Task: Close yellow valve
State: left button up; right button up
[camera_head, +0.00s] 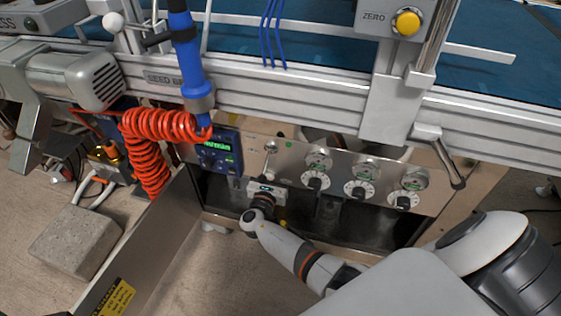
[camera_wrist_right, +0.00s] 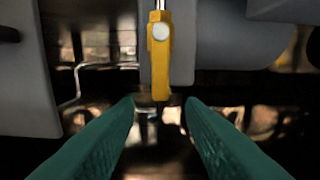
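In the right wrist view, a yellow valve handle (camera_wrist_right: 161,72) hangs straight down from a silver stem, with a pale round cap on its face. My right gripper (camera_wrist_right: 160,106) is open, its green fingers spread to the left and right of the handle's lower end. Dark gaps show between the handle and both fingertips, and nothing is gripped. In the head view my right arm reaches in from the lower right to the open bay under the control panel. The fingers and the yellow handle are not clearly visible there. My left gripper is out of view.
A metal panel (camera_head: 337,164) with several dials and a lit display (camera_head: 217,146) sits above the bay. A coiled orange hose (camera_head: 150,140) hangs left, beside an open metal flap (camera_head: 150,245) and a concrete block (camera_head: 78,241). Grey housings flank the handle.

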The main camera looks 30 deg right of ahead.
jog(key=shift+b+x, duration=0.75)
jog(key=shift+x, duration=1.9)
grip_shut()
